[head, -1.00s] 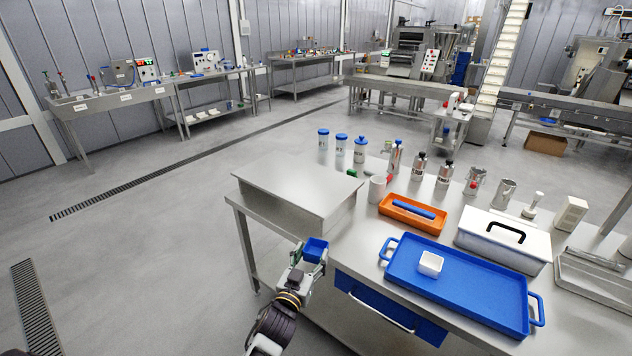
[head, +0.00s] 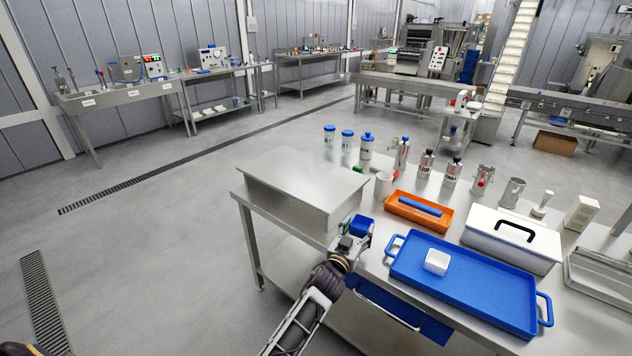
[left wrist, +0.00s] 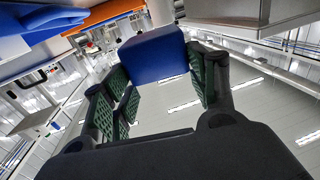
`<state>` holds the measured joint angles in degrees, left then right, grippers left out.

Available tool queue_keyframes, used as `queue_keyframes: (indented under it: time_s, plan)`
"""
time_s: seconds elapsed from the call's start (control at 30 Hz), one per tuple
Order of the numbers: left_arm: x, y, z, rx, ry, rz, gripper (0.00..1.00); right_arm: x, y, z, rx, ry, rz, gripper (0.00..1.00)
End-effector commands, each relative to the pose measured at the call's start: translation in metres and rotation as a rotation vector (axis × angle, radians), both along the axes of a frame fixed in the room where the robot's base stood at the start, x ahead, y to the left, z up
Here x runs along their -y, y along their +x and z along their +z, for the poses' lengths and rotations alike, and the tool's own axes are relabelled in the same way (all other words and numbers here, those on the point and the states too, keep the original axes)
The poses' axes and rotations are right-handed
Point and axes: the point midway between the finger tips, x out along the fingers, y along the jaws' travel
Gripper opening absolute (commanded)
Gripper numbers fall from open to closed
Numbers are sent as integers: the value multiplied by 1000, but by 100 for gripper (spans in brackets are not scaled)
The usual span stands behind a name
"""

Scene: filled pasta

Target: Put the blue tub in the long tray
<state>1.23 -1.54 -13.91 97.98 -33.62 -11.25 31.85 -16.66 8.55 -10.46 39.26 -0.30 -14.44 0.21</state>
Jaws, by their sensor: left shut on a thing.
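The small blue tub (head: 362,224) is held in my left gripper (head: 356,234) beside the front left part of the table. In the left wrist view the blue tub (left wrist: 152,55) sits between the green-padded fingers of the left gripper (left wrist: 165,85), which is shut on it. The long blue tray (head: 480,297) with a handle at each end lies on the table, to the right of the gripper. A small white tub (head: 437,261) stands in that tray. My right gripper is not in view.
A raised steel box (head: 300,195) stands left of the held tub. Behind the blue tray are an orange tray (head: 394,207) holding a blue bar and a white lidded box (head: 480,240) with a black handle. Several bottles and metal cups line the back.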

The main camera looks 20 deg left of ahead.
Motion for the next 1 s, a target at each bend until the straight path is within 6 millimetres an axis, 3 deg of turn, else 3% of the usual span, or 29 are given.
queue_keyframes:
  time_s: [0.7, 1.0]
  plan:
    - [57, 81, 30, 1, 0, -64, 38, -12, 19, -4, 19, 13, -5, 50]
    - [68, 99, 40, 0, -1, -73, 38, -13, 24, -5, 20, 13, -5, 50]
